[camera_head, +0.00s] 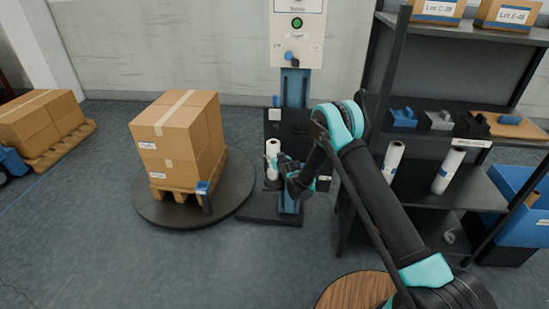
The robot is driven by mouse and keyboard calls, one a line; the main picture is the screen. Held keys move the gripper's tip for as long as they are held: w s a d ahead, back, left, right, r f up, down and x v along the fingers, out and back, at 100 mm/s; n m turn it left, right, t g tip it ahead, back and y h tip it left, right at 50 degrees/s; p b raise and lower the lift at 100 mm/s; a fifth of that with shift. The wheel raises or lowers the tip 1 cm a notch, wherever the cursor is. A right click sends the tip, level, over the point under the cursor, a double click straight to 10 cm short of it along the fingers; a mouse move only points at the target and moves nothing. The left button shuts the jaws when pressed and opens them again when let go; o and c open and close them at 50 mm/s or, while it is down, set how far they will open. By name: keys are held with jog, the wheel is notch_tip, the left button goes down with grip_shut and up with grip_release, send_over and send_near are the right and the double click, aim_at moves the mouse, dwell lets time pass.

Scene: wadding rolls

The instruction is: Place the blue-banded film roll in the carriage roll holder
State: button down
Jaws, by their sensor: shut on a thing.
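A white film roll (272,148) stands upright at the carriage on the wrapping machine's mast. My gripper (274,170) is shut on its lower part, reaching in from the right. The roll is small and partly covered by my gripper, so I cannot make out a blue band on it. The carriage (284,128) is a dark block on the blue mast (293,88). Its roll holder is mostly hidden behind the roll and my gripper, and I cannot tell whether the roll is seated in it.
A turntable (233,193) bears a pallet of cartons (180,135) left of the mast. The shelf rack (369,100) on the right holds two more white rolls (393,160) (449,171). A round wooden top (352,291) is at the bottom. Floor at front left is clear.

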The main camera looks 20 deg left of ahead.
jog(key=shift+w+f, duration=0.15)
jog(key=shift+f, duration=0.25)
jog(key=c, duration=0.5)
grip_release()
jog(key=shift+c, duration=0.2)
